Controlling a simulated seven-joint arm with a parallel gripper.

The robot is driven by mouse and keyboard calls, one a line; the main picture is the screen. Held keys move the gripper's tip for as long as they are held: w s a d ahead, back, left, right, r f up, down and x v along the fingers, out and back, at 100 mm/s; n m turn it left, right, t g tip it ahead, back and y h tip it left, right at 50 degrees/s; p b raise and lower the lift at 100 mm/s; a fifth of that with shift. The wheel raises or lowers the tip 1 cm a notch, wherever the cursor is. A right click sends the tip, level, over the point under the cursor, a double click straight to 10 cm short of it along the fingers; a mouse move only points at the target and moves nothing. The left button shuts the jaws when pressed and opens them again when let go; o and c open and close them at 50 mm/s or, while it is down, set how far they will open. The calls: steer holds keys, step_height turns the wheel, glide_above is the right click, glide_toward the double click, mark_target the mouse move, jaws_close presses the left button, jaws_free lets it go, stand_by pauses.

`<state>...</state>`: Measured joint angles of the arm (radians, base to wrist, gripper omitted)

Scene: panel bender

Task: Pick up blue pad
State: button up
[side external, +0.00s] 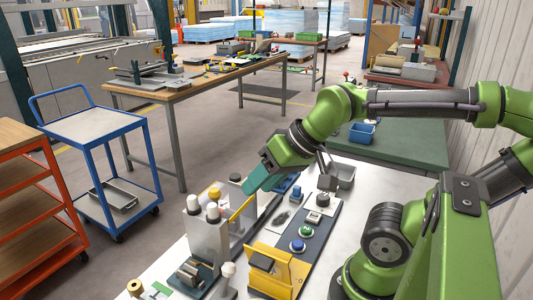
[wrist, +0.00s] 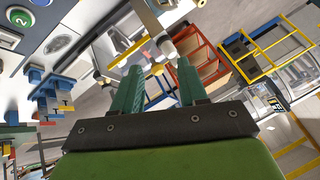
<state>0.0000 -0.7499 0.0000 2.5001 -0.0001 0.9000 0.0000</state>
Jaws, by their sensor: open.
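A round blue pad (side external: 297,245) sits on the dark panel on the white table in the side view, beside a green round button (side external: 305,231). I cannot tell for sure whether it is a separate pad or a button. My gripper (side external: 249,188) is above the table, up and to the left of the blue pad and apart from it. In the wrist view my gripper (wrist: 158,75) has its two teal fingers apart with nothing held between them. A green button marked 2 (wrist: 18,16) shows at that view's upper left corner.
A grey machine with white caps (side external: 207,242) and a yellow bar (side external: 243,208) stands close below my gripper. A yellow box (side external: 277,272) is at the table's front. A blue cart (side external: 95,125) is on the floor at left.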

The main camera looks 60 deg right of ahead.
steer(key=shift+o, duration=1.2)
